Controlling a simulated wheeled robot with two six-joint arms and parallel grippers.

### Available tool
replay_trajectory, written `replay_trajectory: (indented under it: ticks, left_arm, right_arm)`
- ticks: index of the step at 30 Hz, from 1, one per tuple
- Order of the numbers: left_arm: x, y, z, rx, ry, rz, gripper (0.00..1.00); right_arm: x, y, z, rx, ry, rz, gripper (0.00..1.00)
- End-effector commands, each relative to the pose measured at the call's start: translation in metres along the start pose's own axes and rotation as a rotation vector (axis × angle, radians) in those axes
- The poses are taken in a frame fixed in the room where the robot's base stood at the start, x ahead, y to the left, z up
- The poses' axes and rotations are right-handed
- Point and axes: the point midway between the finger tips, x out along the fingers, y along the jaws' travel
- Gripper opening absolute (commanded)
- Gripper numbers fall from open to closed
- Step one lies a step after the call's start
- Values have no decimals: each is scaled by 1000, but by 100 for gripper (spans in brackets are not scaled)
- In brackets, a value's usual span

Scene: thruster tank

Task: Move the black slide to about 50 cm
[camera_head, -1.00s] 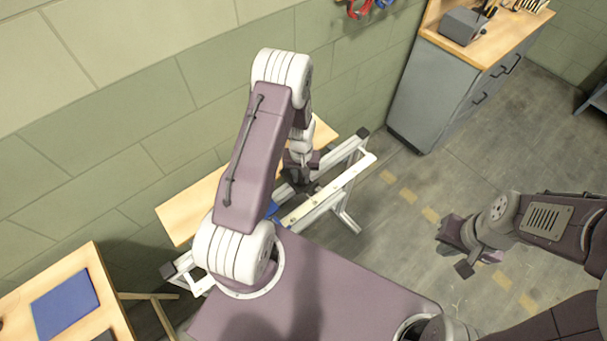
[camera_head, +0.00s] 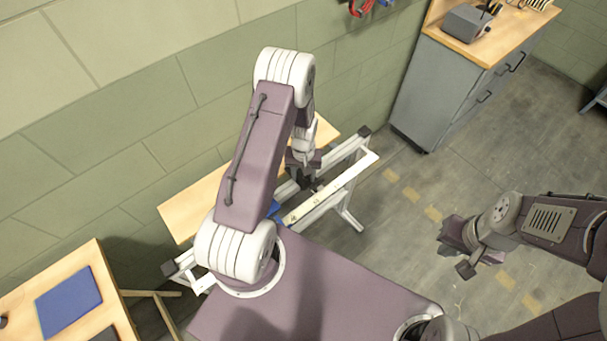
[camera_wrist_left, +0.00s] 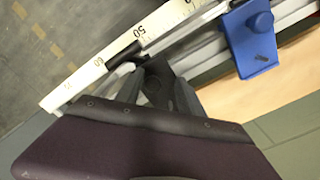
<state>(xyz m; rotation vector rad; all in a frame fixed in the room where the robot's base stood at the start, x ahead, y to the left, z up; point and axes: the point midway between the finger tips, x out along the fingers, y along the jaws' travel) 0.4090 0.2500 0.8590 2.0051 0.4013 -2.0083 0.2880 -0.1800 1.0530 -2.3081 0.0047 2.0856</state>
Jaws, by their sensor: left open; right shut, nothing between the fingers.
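The black slide (camera_wrist_left: 124,51) shows in the left wrist view as a dark piece at the edge of the white ruler (camera_wrist_left: 72,84), between the printed 50 and 60 and nearer the 50. A black knob-like part (camera_wrist_left: 157,80) lies just behind it, between the fingers. My left gripper (camera_wrist_left: 155,92) is open around that part; contact cannot be told. In the head view my left gripper (camera_head: 304,184) is down at the rail (camera_head: 330,192) and hides most of the slide. My right gripper (camera_head: 456,254) is shut and empty, over the floor at right.
A blue slide (camera_wrist_left: 250,38) sits further along the rail, toward lower numbers. A wooden bench top (camera_head: 188,205) lies between rail and wall. A grey cabinet (camera_head: 440,85) stands at the back right. A table with a blue book-like item (camera_head: 68,300) is at lower left.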

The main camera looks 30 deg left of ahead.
Motion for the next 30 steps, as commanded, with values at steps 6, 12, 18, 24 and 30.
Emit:
replay_trajectory:
  ticks: [6, 12, 18, 24, 30]
  left_arm:
    - [-18, 1, -2, 0, 4, 1, 45]
    - [-59, 2, -2, 0, 5, 0, 45]
    - [-86, 2, -2, 0, 0, -2, 45]
    - [-90, 2, -1, 0, -2, -2, 45]
    - [-90, 2, -1, 13, -4, -3, 45]
  right_arm:
    - [3, 0, 0, 0, 0, 0, 0]
    - [8, 0, 1, 0, 0, 0, 0]
    - [10, 0, 1, 0, 0, 0, 0]
    - [10, 0, 1, 0, 0, 0, 0]
    - [10, 0, 1, 0, 0, 0, 0]
